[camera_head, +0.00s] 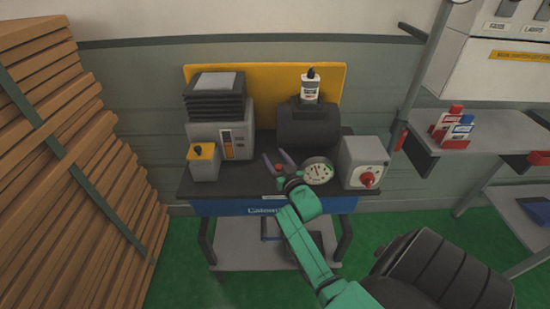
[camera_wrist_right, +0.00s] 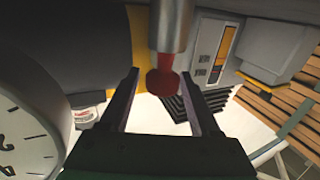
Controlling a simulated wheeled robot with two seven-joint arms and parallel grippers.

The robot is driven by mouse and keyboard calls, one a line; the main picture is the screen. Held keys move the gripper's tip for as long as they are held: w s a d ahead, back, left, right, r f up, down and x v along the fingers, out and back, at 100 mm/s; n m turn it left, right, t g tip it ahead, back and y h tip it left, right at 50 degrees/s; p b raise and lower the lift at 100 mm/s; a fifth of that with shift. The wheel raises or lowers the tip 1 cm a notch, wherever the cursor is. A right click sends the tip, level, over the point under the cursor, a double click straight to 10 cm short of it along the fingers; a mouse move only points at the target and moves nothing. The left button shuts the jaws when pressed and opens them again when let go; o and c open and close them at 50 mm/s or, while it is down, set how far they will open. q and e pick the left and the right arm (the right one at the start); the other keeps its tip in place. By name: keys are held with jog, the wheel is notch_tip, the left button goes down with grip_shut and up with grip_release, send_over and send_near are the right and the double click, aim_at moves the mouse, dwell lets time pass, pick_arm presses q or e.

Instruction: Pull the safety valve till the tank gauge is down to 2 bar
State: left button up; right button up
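The safety valve's red knob (camera_wrist_right: 160,82) hangs on a silver stem (camera_wrist_right: 171,25) in the right wrist view. My right gripper (camera_head: 275,161) is at the front of the bench in the head view. In the wrist view its fingers (camera_wrist_right: 161,76) are apart, one on each side of the knob, with visible gaps. The dark tank (camera_head: 308,128) lies on the bench behind it. The round white gauge (camera_head: 318,171) is just right of the gripper; its needle is too small to read. The gauge (camera_wrist_right: 22,135) shows partly at the wrist view's left edge. My left gripper is out of view.
A grey box with a red knob (camera_head: 365,163) stands right of the gauge. A grey machine (camera_head: 222,130) and a small yellow-topped box (camera_head: 203,163) stand left. A bottle (camera_head: 310,87) is on the tank. Stacked planks (camera_head: 80,150) fill the left side.

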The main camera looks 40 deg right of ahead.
jog(key=shift+s+a+f, duration=0.1)
jog(key=shift+s, duration=0.3)
jog(key=b+v, duration=0.1)
jog(key=v, duration=1.2)
jog(key=shift+s+b, duration=0.35)
jog(key=shift+a, duration=0.1)
